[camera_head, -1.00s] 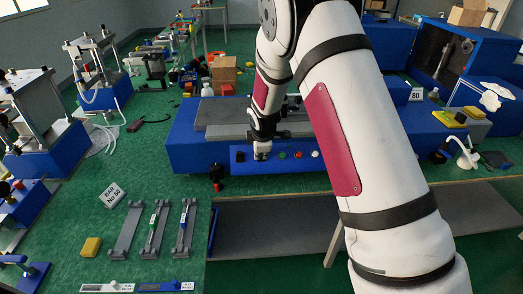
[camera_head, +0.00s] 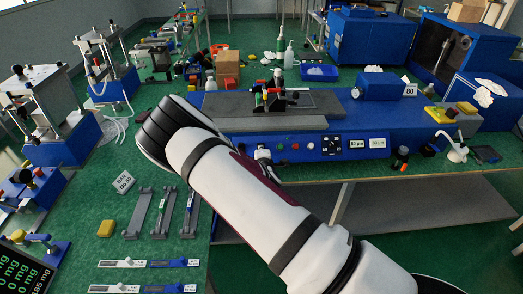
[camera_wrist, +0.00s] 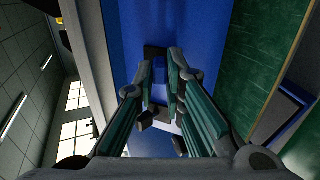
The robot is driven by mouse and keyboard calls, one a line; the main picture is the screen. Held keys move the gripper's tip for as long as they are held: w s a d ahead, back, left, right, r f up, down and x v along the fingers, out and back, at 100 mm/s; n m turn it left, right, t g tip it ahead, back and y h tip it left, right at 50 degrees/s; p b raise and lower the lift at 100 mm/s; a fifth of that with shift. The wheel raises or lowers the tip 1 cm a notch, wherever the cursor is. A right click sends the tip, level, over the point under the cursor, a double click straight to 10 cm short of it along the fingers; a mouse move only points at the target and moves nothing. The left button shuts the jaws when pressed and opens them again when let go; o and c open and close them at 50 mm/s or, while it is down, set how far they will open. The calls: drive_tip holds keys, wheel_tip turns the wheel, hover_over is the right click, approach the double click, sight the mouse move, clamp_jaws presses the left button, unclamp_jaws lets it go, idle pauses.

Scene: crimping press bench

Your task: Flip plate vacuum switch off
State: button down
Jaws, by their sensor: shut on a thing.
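The blue machine (camera_head: 430,120) stands on the bench, and its front panel carries a row of controls. My gripper (camera_head: 263,154) is at the left part of this panel, left of a green button (camera_head: 281,147), a red button (camera_head: 295,147) and a white button (camera_head: 310,146). In the wrist view my gripper (camera_wrist: 161,82) points at the blue panel (camera_wrist: 190,30), its fingers close together on either side of a small black switch (camera_wrist: 154,51). The fingers are shut on it; the contact is partly hidden. The switch's position and label cannot be read.
A black selector (camera_head: 331,146) and two 80 µm displays (camera_head: 366,143) are right of the buttons.

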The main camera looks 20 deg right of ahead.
drive_tip(key=shift+f+t, duration=0.15)
drive_tip(key=shift+t, duration=0.25)
drive_tip(key=c, duration=1.7)
unclamp_jaws()
drive_tip(key=shift+o, duration=0.2)
drive_tip(key=v, duration=1.2)
